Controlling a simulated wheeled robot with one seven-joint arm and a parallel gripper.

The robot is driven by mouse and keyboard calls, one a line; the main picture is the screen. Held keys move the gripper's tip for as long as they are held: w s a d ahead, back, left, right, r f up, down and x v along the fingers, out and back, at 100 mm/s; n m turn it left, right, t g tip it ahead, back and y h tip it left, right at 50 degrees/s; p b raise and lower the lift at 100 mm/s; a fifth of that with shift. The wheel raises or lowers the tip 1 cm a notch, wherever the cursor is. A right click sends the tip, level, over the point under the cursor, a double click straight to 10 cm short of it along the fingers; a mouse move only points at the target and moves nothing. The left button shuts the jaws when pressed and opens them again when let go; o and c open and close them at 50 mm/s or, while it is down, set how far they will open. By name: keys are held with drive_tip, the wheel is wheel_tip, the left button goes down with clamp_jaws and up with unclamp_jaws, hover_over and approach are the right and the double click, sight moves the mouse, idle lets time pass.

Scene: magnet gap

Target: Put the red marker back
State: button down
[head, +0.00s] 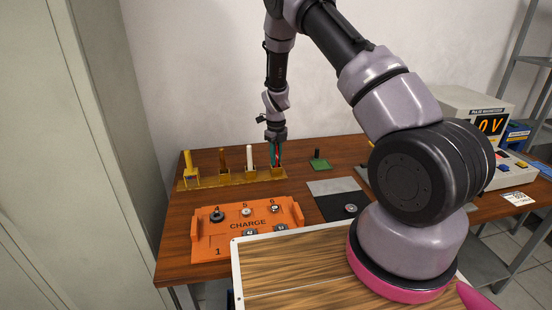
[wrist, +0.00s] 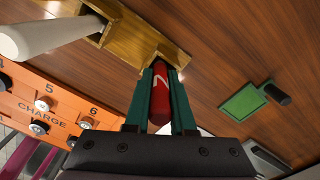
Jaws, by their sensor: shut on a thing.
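My gripper (head: 276,155) is shut on the red marker (wrist: 160,92), with one green finger on each side of it in the wrist view. The marker points down at the right end of the yellow rack (head: 212,181), at the end block there. The rack's end also shows in the wrist view (wrist: 146,52), right at the marker's far tip. I cannot tell whether the tip is inside the block or just above it. A yellow marker (head: 188,161), a brown marker (head: 222,161) and a white marker (head: 250,157) stand upright in the rack to the left.
An orange CHARGE tray (head: 234,240) with numbered places and several small round parts lies in front of the rack. A green pad (head: 321,165) with a black post is to the right. A grey and black mat (head: 332,187) lies nearer. A magnetizer (head: 470,108) reads 0 V.

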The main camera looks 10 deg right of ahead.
drive_tip(key=c, duration=0.8)
unclamp_jaws()
drive_tip(key=shift+f, duration=0.15)
drive_tip(key=shift+o, duration=0.2)
wheel_tip(320, 180, up, 13)
drive_tip(key=shift+f, duration=0.1)
drive_tip(key=s+d+r+n+t+y, duration=0.15)
drive_tip(key=s+r+n, duration=0.45)
drive_tip(key=r, duration=0.6)
drive_tip(key=s+d+r+n+t+y, duration=0.1)
drive_tip(key=s+d+r+n+t, duration=0.1)
drive_tip(key=s+r+n, duration=0.75)
drive_tip(key=s+d+r+n+t, duration=0.1)
drive_tip(key=s+r+n+t, duration=0.1)
drive_tip(key=s+r+n, duration=0.3)
drive_tip(key=s+d+r+n+t, duration=0.1)
drive_tip(key=s+r+n, duration=0.4)
drive_tip(key=s, duration=0.7)
drive_tip(key=shift+s+d+r+t, duration=0.15)
drive_tip(key=shift+s+r+t, duration=0.05)
drive_tip(key=shift+s+t, duration=0.15)
drive_tip(key=shift+h, duration=0.25)
